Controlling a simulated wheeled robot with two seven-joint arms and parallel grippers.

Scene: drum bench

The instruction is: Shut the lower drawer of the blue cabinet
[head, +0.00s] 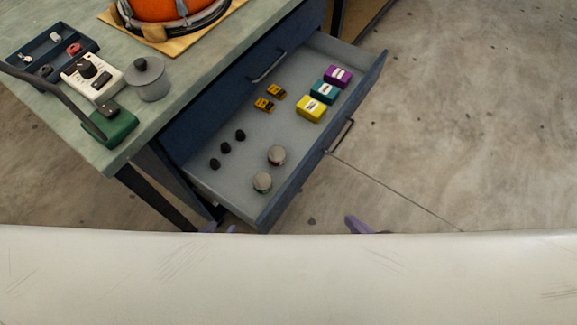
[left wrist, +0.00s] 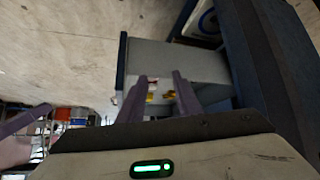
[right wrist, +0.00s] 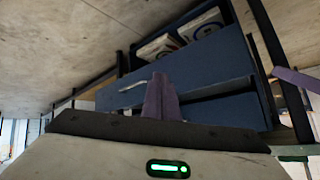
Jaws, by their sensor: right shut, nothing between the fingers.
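The lower drawer (head: 235,150) of the blue cabinet (head: 215,105) is pulled out below a closed upper drawer front (head: 285,55). Its blue front has a metal handle (head: 340,135). In the left wrist view its inside (left wrist: 170,62) shows beyond the fingers. A blue front (right wrist: 190,100) with a handle (right wrist: 130,87) shows in the right wrist view. My left gripper (head: 220,228) is open and empty near the drawer's near corner. My right gripper (head: 356,225) is shut and empty, out in front of the drawer front, apart from it in the head view.
The bench top (head: 60,120) carries a drum (head: 165,8) and tools. The floor (head: 470,130) at right is clear.

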